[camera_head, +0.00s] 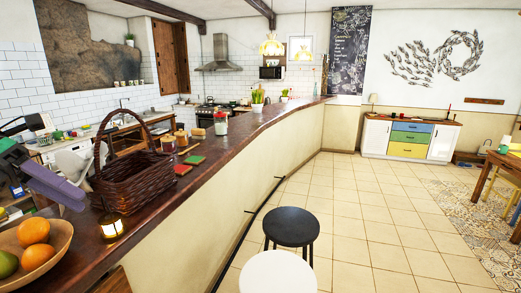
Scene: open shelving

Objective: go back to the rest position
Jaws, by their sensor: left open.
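My left gripper (60,188) comes in from the left edge, over the near left end of the dark wooden counter. It shows as purple-grey parts beside black and green ones. It is open, and I see nothing held in it. A dark brown wicker basket (135,182) with a tall handle stands on the counter just right of it. A fruit bowl (62,236) with oranges and a green fruit is below it, at the lower left. My right gripper is not in view.
A small lit lantern (111,226) stands by the basket at the counter's (215,160) edge. Red and green pieces, jars and plants sit farther along. A black stool (291,227) and a white one (278,272) stand beside the counter. The tiled floor (375,220) beyond is free.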

